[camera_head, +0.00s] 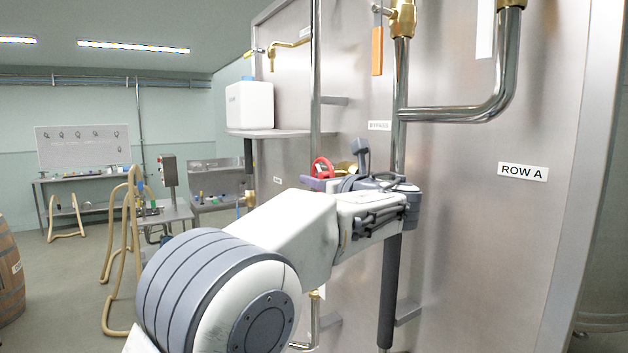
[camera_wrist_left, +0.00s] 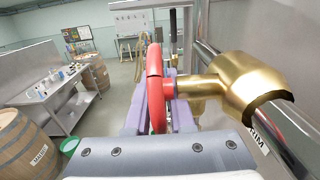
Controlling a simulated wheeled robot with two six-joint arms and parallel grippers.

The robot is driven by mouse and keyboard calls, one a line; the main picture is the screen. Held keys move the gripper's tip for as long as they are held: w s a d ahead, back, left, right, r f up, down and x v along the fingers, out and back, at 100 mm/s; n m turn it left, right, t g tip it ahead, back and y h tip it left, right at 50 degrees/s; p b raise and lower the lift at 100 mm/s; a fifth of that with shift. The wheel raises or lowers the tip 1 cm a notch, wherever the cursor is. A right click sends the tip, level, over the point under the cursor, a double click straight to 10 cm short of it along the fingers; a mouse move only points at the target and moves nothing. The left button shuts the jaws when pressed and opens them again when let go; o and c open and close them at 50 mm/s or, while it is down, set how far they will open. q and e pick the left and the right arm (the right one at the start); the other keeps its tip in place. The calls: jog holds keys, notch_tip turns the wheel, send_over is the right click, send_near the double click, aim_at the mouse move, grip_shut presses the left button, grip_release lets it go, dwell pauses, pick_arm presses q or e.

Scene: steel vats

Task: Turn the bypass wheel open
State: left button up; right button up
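The bypass wheel (camera_head: 322,167) is a red handwheel on a brass valve (camera_head: 345,167), left of and below a small label (camera_head: 379,126) on the steel vat. In the left wrist view the wheel (camera_wrist_left: 156,88) shows nearly edge-on, its hub towards the brass fitting (camera_wrist_left: 240,88). My left gripper (camera_head: 318,183) is at the wheel; its purple fingers (camera_wrist_left: 160,115) lie on either side of the red rim in the wrist view. I cannot tell whether they press on it. The wheel hides part of the fingers. My right gripper is not in view.
Vertical steel pipes (camera_head: 315,80) run close to the wheel along the vat wall. A shelf (camera_head: 268,133) with a white canister (camera_head: 249,105) is to the left. Benches (camera_wrist_left: 62,98) and barrels (camera_wrist_left: 22,150) stand farther off, with open floor between.

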pick_arm(q)
grip_shut()
jog(key=shift+r+p, duration=0.15)
jog(key=shift+p, duration=0.5)
jog(key=g+h+p, duration=0.1)
jog(key=g+p, duration=0.1)
jog(key=p, duration=0.2)
jog(key=shift+s+d+h+p, duration=0.1)
jog(key=shift+s+h+p, duration=0.05)
jog(key=shift+h+p, duration=0.2)
jog(key=shift+s+d+f+g+h, duration=0.1)
jog(key=shift+f+g+h, duration=0.15)
jog(key=shift+f+g, duration=0.45)
jog(key=shift+s+d+f+g+h, duration=0.15)
jog(key=shift+g+h, duration=0.25)
jog(key=shift+g, duration=0.2)
jog(key=shift+s+d+f+g+h, duration=0.1)
jog(key=shift+g+h, duration=0.3)
jog(key=shift+g, duration=0.2)
jog(key=o, duration=0.6)
grip_release()
jog(key=shift+a, duration=0.1)
